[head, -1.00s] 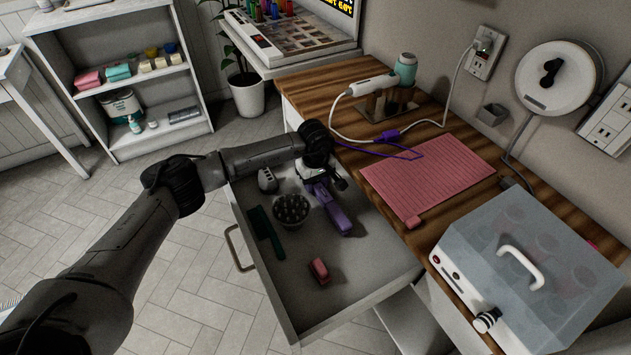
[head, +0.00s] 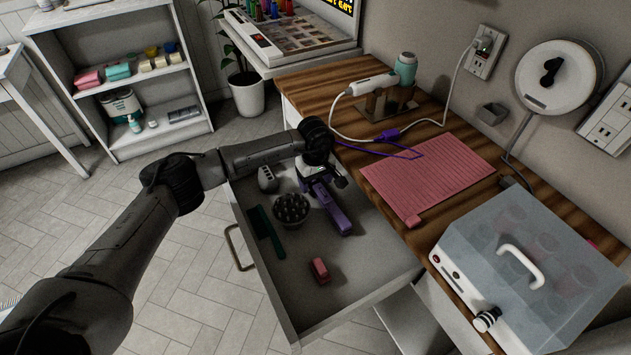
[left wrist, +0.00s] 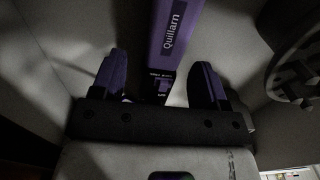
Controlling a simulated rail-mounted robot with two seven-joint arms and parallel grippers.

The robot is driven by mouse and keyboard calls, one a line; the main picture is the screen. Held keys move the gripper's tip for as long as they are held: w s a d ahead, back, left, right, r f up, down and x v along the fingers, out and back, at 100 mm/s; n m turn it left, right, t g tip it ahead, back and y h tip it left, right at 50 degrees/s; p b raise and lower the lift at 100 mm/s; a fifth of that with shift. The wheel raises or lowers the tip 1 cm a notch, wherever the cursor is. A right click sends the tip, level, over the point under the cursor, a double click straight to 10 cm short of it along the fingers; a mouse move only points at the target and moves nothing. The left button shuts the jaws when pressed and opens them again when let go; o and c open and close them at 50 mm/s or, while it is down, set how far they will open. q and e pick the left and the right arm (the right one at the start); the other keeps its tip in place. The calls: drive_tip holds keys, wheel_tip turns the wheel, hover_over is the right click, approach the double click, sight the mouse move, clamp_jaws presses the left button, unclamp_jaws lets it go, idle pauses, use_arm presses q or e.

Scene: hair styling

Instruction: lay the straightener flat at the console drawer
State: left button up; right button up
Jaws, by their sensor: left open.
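The purple straightener (head: 331,211) lies in the open console drawer (head: 330,291), near the drawer's console side. In the left wrist view its purple body (left wrist: 176,36), marked "Quillarn", runs between my two spread fingers. My left gripper (head: 320,181) is open over the straightener's far end, and a gap shows on each side of it in the left wrist view (left wrist: 160,88). The purple cord (head: 395,152) runs over the counter's edge toward the drawer. Part of the straightener is hidden under my gripper. My right gripper is not in view.
The drawer also holds a round dark brush (head: 291,209), a green comb (head: 265,231), a small red item (head: 319,269) and a grey clipper-like item (head: 267,179). On the counter are a pink mat (head: 428,178), a tool holder (head: 388,104) and a clear-lidded box (head: 530,265).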

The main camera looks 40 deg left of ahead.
use_arm(q)
wheel_tip(320, 180, up, 13)
idle(0.4)
drive_tip(key=shift+r, duration=0.1)
